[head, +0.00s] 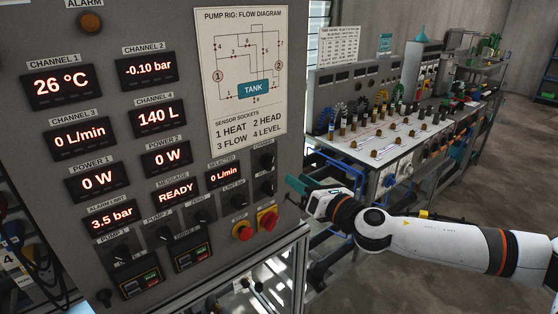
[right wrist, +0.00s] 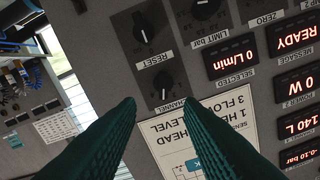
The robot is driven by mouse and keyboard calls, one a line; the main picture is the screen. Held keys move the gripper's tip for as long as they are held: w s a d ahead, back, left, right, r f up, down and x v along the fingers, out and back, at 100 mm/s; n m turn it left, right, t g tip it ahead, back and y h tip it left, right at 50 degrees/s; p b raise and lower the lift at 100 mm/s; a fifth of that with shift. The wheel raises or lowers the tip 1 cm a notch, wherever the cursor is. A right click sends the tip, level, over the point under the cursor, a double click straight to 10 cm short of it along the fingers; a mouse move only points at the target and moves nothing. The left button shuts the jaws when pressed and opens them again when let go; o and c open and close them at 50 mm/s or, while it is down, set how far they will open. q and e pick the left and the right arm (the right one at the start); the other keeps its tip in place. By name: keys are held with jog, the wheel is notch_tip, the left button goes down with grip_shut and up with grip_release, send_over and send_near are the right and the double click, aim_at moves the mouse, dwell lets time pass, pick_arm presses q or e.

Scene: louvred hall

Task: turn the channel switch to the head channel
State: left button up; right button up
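The channel switch (head: 266,161) is a black rotary knob at the right edge of the grey panel, below the diagram sheet. It also shows upside down in the right wrist view (right wrist: 163,94), with its label beside the fingertips. The selected display (head: 224,175) reads 0 L/min, the same as the channel 3 display (head: 80,138). The diagram sheet (head: 243,75) lists 2 as HEAD. My right gripper (head: 289,183) is just right of the panel's edge. In the right wrist view its green ribbed fingers (right wrist: 150,106) are apart and empty, pointing toward the switch. My left gripper is not in view.
The reset knob (head: 266,188) is directly below the channel switch, with the limit knob (head: 238,199) to its lower left. A workbench (head: 380,145) with instruments stands behind my right arm. Floor is open at right.

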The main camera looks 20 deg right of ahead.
aim_at(272, 164)
jog(key=x, duration=0.8)
jog(key=shift+w+a+f, duration=0.1)
jog(key=shift+w+a, duration=0.15)
jog(key=shift+a, duration=0.1)
jog(key=shift+w+a, duration=0.1)
jog(key=shift+w, duration=0.2)
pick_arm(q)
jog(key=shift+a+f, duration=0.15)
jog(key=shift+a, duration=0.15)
pick_arm(e)
jog(key=shift+w+a, duration=0.1)
jog(key=shift+w, duration=0.05)
jog(key=shift+w, duration=0.2)
jog(key=shift+c, duration=0.2)
grip_shut()
